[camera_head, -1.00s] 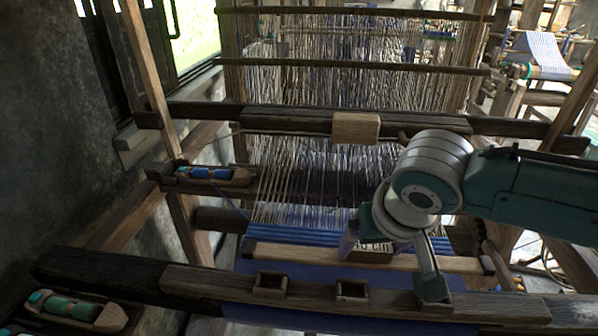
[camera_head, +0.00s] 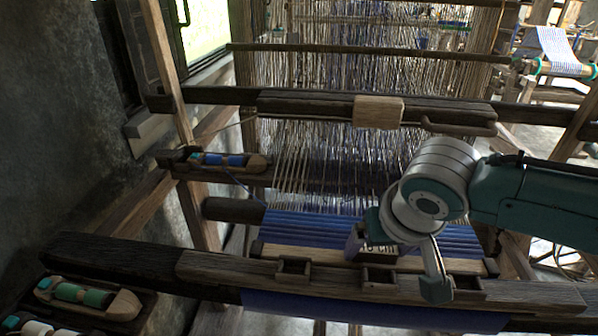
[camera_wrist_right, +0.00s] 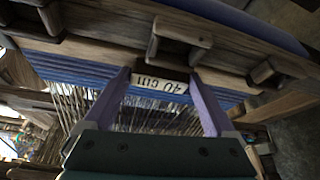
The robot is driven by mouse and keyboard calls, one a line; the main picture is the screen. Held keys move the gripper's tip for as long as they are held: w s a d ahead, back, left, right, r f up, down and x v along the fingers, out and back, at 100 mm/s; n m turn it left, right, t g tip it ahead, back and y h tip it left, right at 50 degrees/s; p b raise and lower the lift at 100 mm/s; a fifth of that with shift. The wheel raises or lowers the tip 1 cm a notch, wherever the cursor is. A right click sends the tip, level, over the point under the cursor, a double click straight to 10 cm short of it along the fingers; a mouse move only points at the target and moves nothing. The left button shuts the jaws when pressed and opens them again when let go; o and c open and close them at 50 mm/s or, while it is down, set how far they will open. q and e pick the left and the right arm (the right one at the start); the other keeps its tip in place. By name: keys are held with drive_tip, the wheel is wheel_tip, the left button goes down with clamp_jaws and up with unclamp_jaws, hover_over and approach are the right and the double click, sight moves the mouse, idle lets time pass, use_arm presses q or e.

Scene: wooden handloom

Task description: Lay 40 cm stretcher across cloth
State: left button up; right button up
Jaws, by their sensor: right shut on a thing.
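The 40 cm stretcher (camera_head: 315,256) is a long pale wooden bar with dark ends and a "40 cm" label in its middle. It lies crosswise over the blue cloth (camera_head: 300,228), just behind the front beam. My right gripper (camera_head: 396,258) is shut on its middle, one finger on each side of the label; the wrist view also shows the label (camera_wrist_right: 160,83) between the fingers. Whether the bar touches the cloth I cannot tell. The gripper hides part of the bar. My left gripper is not in view.
The front beam (camera_head: 225,268) with square wooden sockets runs close in front of the bar. Warp threads (camera_head: 320,150) rise behind the cloth. A shuttle with blue thread (camera_head: 215,160) sits at left, and one with green thread (camera_head: 85,296) at lower left.

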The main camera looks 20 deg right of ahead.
drive_tip(key=shift+f, duration=0.2)
drive_tip(key=o, duration=1.2)
drive_tip(key=shift+s+r, duration=0.1)
drive_tip(key=shift+r, duration=0.25)
drive_tip(key=p+v, duration=0.2)
drive_tip(key=v, duration=0.6)
drive_tip(key=shift+s+a+r, duration=0.15)
drive_tip(key=shift+s+r, duration=0.1)
drive_tip(key=shift+r, duration=0.3)
